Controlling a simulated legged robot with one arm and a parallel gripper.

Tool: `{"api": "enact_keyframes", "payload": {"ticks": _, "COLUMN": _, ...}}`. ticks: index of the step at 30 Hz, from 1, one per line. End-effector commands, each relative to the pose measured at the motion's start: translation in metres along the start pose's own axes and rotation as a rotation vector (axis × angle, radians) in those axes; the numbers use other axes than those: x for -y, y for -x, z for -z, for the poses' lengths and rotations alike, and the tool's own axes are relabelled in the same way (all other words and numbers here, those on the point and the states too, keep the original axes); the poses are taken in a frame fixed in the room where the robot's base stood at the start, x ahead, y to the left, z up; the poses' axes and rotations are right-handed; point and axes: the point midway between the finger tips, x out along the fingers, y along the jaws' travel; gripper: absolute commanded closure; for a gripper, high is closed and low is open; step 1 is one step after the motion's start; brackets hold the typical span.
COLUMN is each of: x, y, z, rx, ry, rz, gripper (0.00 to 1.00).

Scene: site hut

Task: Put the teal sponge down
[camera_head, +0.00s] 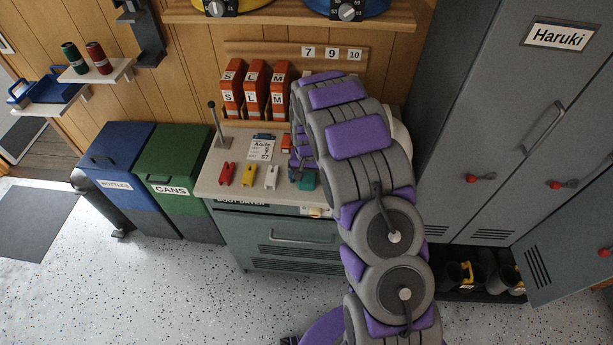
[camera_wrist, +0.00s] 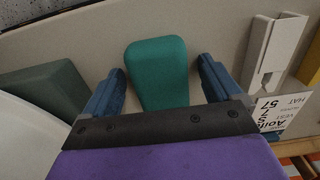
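The teal sponge (camera_wrist: 157,75) lies between the two blue fingers of my gripper (camera_wrist: 160,66) in the wrist view. The fingers are apart, with a clear gap at the right side of the sponge and a narrow one at the left. The sponge appears to rest on the pale worktop (camera_wrist: 215,30); its near end is hidden by my gripper's dark bar. In the head view, the teal sponge (camera_head: 307,180) shows at the right part of the worktop (camera_head: 237,183), partly covered by my arm.
Red (camera_head: 227,174), yellow (camera_head: 249,176) and white (camera_head: 271,178) holders stand left of the sponge. A printed card (camera_head: 264,149) and a lever post (camera_head: 216,125) are farther left or back. A dark green block (camera_wrist: 45,90) lies beside my gripper. Orange boxes (camera_head: 256,92) stand behind.

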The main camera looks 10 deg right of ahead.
Motion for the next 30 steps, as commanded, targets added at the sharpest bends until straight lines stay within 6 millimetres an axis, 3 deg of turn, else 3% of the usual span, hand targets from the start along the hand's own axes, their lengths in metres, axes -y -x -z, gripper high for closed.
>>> {"api": "enact_keyframes", "payload": {"ticks": 8, "x": 0.0, "y": 0.002, "z": 0.0, "rx": 0.0, "ry": 0.0, "rz": 0.0, "gripper": 0.09}}
{"api": "enact_keyframes", "payload": {"ticks": 13, "x": 0.0, "y": 0.017, "z": 0.0, "rx": -0.002, "ry": 0.0, "rz": 0.0, "gripper": 0.09}}
{"api": "enact_keyframes", "payload": {"ticks": 24, "x": 0.001, "y": 0.087, "z": 0.002, "rx": -0.008, "ry": 0.0, "rz": 0.002, "gripper": 0.09}}
{"api": "enact_keyframes", "payload": {"ticks": 30, "x": 0.0, "y": 0.116, "z": 0.001, "rx": -0.003, "ry": 0.0, "rz": 0.001, "gripper": 0.09}}
